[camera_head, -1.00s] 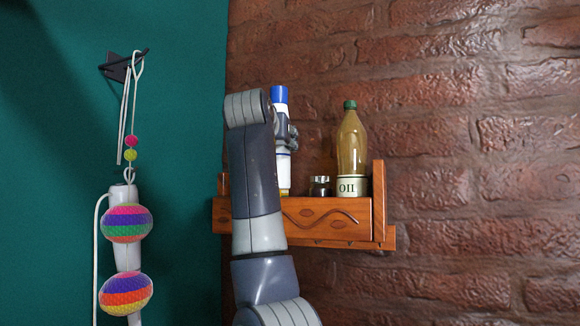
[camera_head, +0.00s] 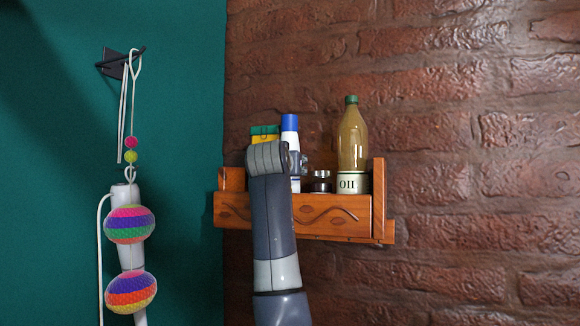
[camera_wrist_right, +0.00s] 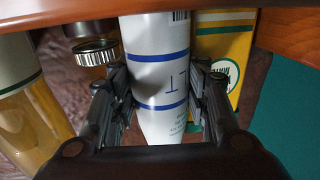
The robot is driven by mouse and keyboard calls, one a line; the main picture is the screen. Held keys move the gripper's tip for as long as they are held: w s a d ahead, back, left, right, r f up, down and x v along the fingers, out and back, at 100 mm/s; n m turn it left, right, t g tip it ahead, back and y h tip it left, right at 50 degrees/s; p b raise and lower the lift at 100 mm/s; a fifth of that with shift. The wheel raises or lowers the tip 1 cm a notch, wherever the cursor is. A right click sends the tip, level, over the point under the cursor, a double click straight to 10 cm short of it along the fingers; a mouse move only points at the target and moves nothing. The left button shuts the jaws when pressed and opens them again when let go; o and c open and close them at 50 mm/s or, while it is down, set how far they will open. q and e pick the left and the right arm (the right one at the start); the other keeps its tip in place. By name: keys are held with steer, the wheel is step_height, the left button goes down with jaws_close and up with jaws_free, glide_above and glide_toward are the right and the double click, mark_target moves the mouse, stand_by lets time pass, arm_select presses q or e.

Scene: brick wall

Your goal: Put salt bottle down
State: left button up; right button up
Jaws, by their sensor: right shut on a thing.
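The salt bottle (camera_head: 290,122) is white with a blue cap. It stands upright at the wooden shelf, between a yellow-green box and a small dark jar. In the right wrist view the bottle (camera_wrist_right: 157,70) shows its white body and blue stripes. My right gripper (camera_head: 298,163) is shut on it, with a finger on each side (camera_wrist_right: 160,100). The bottle's lower end is behind the front rail of the shelf (camera_head: 335,214). I cannot tell whether its base touches the shelf floor. My left gripper is not in view.
Striped balls (camera_head: 129,223) hang at the left.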

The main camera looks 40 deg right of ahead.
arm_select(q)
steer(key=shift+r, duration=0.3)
arm_select(e)
steer(key=shift+w+d+f, duration=0.1)
steer(key=shift+d, duration=0.05)
steer(key=o, duration=0.9)
steer(key=shift+f, duration=0.25)
steer(key=o, duration=0.5)
steer(key=shift+c, duration=0.2)
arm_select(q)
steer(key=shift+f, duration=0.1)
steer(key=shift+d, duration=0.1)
arm_select(e)
steer(key=shift+r, duration=0.1)
